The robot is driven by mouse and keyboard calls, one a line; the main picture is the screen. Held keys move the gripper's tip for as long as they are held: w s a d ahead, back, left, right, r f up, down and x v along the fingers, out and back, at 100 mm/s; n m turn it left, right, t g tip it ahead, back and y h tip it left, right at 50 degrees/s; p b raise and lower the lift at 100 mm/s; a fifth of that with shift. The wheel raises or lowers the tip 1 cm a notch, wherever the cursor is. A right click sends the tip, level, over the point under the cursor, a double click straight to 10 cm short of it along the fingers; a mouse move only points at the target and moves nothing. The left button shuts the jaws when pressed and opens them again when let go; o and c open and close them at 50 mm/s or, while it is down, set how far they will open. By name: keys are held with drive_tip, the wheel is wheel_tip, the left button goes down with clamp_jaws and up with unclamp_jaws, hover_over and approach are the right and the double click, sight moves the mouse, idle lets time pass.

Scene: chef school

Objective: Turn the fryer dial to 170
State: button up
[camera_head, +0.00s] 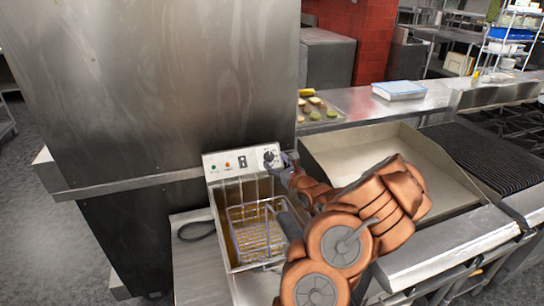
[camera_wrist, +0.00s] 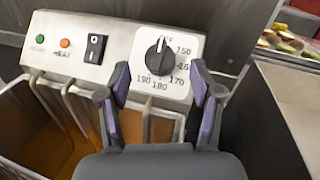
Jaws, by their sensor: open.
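The fryer (camera_head: 240,215) stands at the middle of the head view, with its control panel (camera_wrist: 110,45) at the back. Its black dial (camera_wrist: 160,58) sits on a white scale plate at the panel's right end; it also shows in the head view (camera_head: 268,156). The white pointer line on the dial is at the top, by OFF. The 170 mark is at the lower right of the dial. My gripper (camera_wrist: 160,100) is open and empty, its two fingers on either side of the area just below the dial, apart from it as far as I can tell.
A black rocker switch (camera_wrist: 95,48) and green and orange lamps are left of the dial. A wire basket (camera_head: 258,232) hangs in the fryer's oil. A flat griddle (camera_head: 385,160) is to the right, and a tall steel cabinet (camera_head: 160,90) rises at the left.

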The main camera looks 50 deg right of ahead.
sight(269, 156)
drive_tip(key=shift+p+x, duration=0.45)
drive_tip(key=shift+x, duration=1)
drive_tip(key=shift+c, duration=0.2)
drive_tip(key=c, duration=1.1)
